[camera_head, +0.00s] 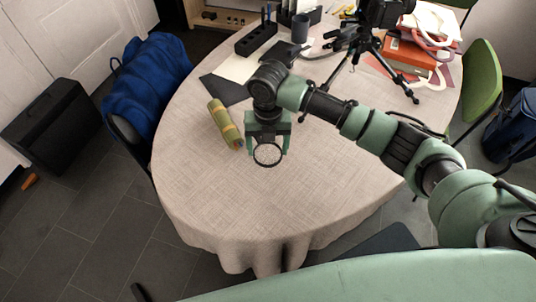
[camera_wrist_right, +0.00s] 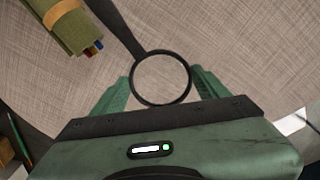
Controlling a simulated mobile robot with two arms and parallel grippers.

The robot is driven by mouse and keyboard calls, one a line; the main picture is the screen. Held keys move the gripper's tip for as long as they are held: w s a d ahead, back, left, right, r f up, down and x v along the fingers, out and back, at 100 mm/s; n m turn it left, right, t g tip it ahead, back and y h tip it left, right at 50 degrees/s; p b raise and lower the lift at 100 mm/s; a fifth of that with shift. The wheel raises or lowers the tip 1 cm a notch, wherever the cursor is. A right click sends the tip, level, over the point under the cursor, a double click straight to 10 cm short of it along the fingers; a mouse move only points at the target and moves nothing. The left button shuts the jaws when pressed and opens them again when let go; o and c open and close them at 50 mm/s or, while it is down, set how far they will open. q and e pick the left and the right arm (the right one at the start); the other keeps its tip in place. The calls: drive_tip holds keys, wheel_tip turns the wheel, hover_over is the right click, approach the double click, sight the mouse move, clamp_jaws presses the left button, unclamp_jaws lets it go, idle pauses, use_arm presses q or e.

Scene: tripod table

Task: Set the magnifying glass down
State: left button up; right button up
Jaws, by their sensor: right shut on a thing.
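My right gripper (camera_head: 268,138) is over the round cloth-covered table (camera_head: 310,205) and shut on the magnifying glass (camera_head: 267,154). The round dark-rimmed lens sticks out in front of the fingers. In the right wrist view, the glass's rim (camera_wrist_right: 161,104) sits between the green fingertips of the right gripper (camera_wrist_right: 160,90), and a dark handle runs up and left from it. The handle is hidden in the head view. I cannot tell whether the glass touches the tablecloth. My left gripper is not in view.
A green roll (camera_head: 225,123) with a tan band lies just left of the gripper. Behind are a dark sheet (camera_head: 222,90), a black organizer (camera_head: 256,39) and a grey cup (camera_head: 300,27). A black tripod (camera_head: 365,45) and red books (camera_head: 408,57) stand back right. The table's front is clear.

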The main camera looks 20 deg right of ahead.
drive_tip(key=shift+f, duration=2.3)
drive_tip(key=shift+f, duration=0.15)
drive_tip(key=o, duration=1.5)
drive_tip(key=shift+c, duration=0.2)
wheel_tip(320, 180, up, 12)
drive_tip(key=shift+r+b, duration=0.2)
drive_tip(key=shift+b, duration=0.1)
drive_tip(key=shift+d, duration=0.1)
